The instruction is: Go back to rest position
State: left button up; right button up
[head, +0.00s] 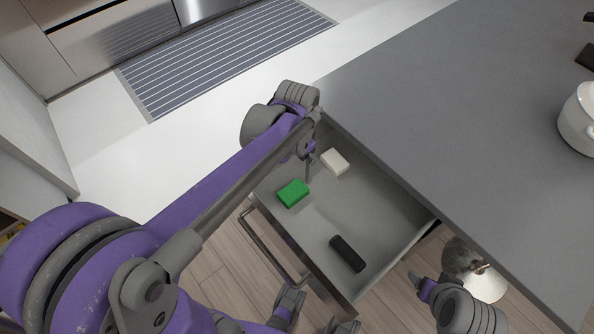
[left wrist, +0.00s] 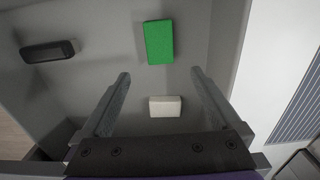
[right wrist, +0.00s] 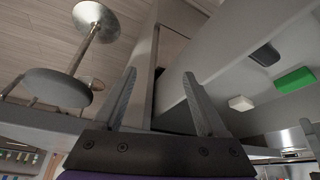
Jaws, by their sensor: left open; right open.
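My left gripper (head: 309,168) hangs over the open drawer (head: 385,205), beside a white block and a green block. In the left wrist view its two fingers (left wrist: 160,75) are spread with nothing held between them. My right gripper (head: 420,283) is low at the right of the drawer, below the counter edge. In the right wrist view its fingers (right wrist: 159,75) are apart and empty. The green block (head: 292,193), the white block (head: 334,161) and a black oblong item (head: 347,253) lie apart on the drawer floor.
The grey countertop (head: 440,100) overhangs the drawer at the right, with a white pot (head: 579,120) on it. The drawer handle (head: 268,250) faces the wood floor. A round-based stool (right wrist: 96,20) stands near my right gripper. A striped runner (head: 225,58) lies behind.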

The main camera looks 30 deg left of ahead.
pick_arm(q)
jog(key=shift+r, duration=0.35)
dwell(0.3)
jog(key=s+d+r+n+t+p, duration=0.1)
jog(key=s+r+n+t+p, duration=0.1)
jog(key=s, duration=0.3)
jog(key=s+d+r+n+t+p, duration=0.1)
jog(key=s+r+n+t+p, duration=0.1)
jog(key=s, duration=0.4)
jog(key=shift+d+r+n+t+p, duration=0.35)
jog(key=shift+r+t+p, duration=0.4)
jog(key=shift+p, duration=0.5)
jog(key=shift+o, duration=0.2)
jog(key=shift+s, duration=0.1)
